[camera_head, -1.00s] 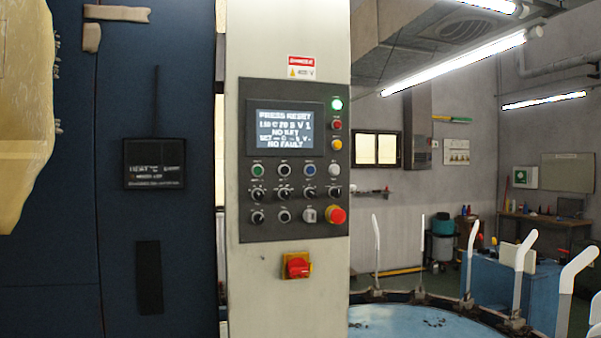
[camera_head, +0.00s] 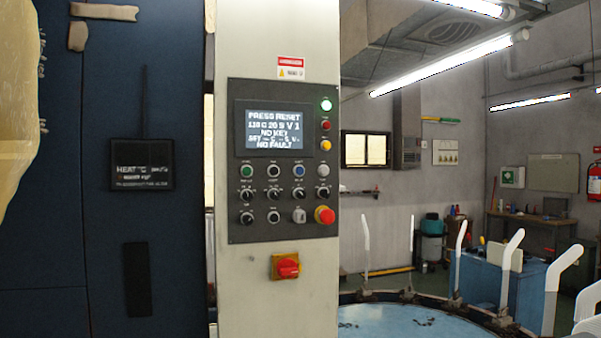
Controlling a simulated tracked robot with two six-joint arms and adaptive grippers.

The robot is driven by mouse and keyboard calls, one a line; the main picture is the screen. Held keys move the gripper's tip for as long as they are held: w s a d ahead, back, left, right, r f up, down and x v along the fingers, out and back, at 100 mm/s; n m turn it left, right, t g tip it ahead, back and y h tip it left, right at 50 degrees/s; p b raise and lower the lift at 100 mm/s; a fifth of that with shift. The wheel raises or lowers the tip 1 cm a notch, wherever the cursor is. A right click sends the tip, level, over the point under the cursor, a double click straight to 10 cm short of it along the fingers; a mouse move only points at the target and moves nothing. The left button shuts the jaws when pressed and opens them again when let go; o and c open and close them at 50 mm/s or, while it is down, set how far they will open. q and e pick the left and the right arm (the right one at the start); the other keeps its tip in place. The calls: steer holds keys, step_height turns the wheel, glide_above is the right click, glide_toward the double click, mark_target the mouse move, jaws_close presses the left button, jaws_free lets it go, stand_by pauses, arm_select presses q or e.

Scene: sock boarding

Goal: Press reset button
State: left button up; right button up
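The dark control panel (camera_head: 283,222) is mounted on a pale column. Its screen (camera_head: 274,129) reads "PRESS RESET", "NO KEY" and "NO FAULT". Below the screen is a row of buttons: a green button (camera_head: 246,170), a dark button (camera_head: 273,170), a blue button (camera_head: 298,170) and a grey button (camera_head: 322,170). The small labels are too blurred to tell which button is reset. Knobs and a red mushroom button (camera_head: 324,215) sit lower down. A green lamp (camera_head: 326,105) is lit at the upper right. Neither of my grippers is in view.
A red rotary switch (camera_head: 287,267) is on the column (camera_head: 235,290) below the panel. A dark blue cabinet (camera_head: 60,240) stands at the left. At the right, a round blue table (camera_head: 395,322) carries upright white forms (camera_head: 509,265).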

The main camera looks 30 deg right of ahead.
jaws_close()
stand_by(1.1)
